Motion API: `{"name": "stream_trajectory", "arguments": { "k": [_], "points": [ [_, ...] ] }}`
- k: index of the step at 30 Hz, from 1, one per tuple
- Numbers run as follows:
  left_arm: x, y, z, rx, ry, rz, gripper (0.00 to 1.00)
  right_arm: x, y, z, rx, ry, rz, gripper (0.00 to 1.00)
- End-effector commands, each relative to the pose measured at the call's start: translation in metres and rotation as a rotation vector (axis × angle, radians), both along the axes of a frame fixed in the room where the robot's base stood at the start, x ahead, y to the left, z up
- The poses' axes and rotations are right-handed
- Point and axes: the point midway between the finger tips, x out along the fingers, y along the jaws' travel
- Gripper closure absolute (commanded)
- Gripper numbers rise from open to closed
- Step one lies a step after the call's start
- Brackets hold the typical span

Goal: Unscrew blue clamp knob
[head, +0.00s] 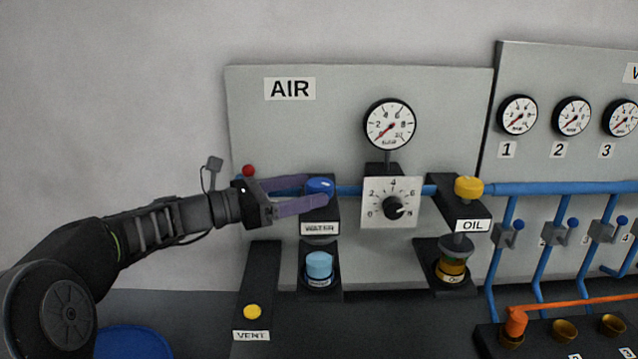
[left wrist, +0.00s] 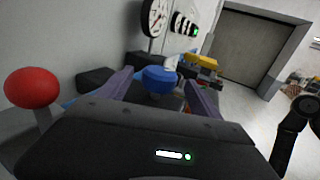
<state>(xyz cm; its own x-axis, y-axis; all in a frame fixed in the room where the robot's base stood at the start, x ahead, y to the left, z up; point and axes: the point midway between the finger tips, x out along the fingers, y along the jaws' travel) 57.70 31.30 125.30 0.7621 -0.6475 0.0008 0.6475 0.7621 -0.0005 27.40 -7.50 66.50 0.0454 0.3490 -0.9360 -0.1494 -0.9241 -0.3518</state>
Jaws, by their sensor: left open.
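The blue clamp knob (head: 319,186) sits on top of the black block labelled WATER on the AIR panel. It also shows in the left wrist view (left wrist: 160,79), between my two purple fingers. My left gripper (head: 312,192) comes in from the left and is open, with one finger on the far side of the knob and one on the near side. I cannot tell whether either finger touches it. The light blue bowl (head: 319,266) hangs below the WATER block. My right gripper is not in view in the head view.
A red ball handle (head: 248,170) stands just behind my left wrist. The gauge (head: 390,125), numbered dial (head: 391,203) and yellow OIL knob (head: 468,189) lie to the right. A VENT block (head: 256,285) with a yellow button is below. Blue pipes (head: 560,187) continue right.

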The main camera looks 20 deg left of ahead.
Motion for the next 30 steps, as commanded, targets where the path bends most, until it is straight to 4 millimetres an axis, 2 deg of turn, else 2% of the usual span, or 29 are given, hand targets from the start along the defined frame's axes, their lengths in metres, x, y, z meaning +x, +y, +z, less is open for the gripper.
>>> {"name": "stream_trajectory", "arguments": {
  "k": [7,17,30],
  "points": [
    [0.023,-0.020,0.001,-0.001,0.001,0.000,0.26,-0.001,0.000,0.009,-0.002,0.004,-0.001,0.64],
    [0.026,-0.022,0.000,0.000,0.000,0.001,0.26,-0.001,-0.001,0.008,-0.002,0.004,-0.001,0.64],
    [0.026,-0.022,0.000,0.000,0.000,0.001,0.62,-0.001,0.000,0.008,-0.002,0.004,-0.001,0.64]
  ]
}}
